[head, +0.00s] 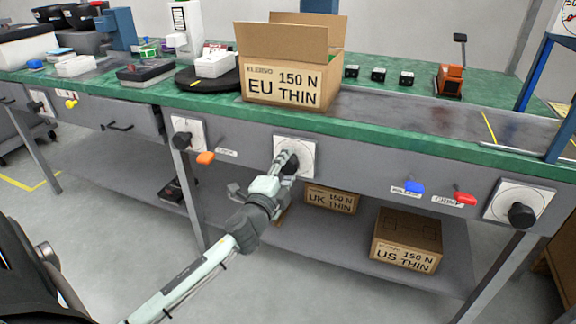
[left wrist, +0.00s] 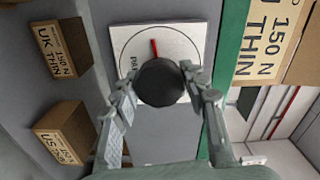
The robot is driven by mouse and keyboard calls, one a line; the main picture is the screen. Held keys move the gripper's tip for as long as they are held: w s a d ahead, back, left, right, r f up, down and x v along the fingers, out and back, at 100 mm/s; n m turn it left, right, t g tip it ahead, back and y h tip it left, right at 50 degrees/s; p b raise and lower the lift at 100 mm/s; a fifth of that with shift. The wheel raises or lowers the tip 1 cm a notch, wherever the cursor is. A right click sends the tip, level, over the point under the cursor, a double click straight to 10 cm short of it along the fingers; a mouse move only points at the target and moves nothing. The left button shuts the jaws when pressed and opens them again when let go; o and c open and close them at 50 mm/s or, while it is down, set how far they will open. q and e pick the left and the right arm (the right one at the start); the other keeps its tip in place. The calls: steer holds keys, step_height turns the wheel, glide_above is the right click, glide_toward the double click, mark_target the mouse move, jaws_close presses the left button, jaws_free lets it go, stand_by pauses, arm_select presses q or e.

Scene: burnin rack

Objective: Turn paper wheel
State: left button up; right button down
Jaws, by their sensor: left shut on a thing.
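The paper wheel is a black round knob (left wrist: 161,82) on a white square dial plate (left wrist: 186,40) in the left wrist view. The plate has a red pointer mark and partly hidden lettering that starts "PA". In the head view the dial plate (head: 306,150) is on the front panel of the bench, below the EU box. My left gripper (head: 287,162) is at the knob, which it partly hides. In the left wrist view my left gripper (left wrist: 162,88) has one finger on each side of the knob and is shut on it. My right gripper is not in view.
Another knob (head: 183,140) with an orange lever (head: 205,158) is to the left. A blue lever (head: 415,187), a red lever (head: 464,198) and a knob (head: 521,214) are to the right. The EU THIN box (head: 285,90) stands open on the bench. The US THIN box (head: 405,243) is on the lower shelf.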

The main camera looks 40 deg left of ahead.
arm_select(q)
steer(key=o, duration=1.2)
steer(key=shift+c, duration=0.2)
steer(key=v, duration=1.2)
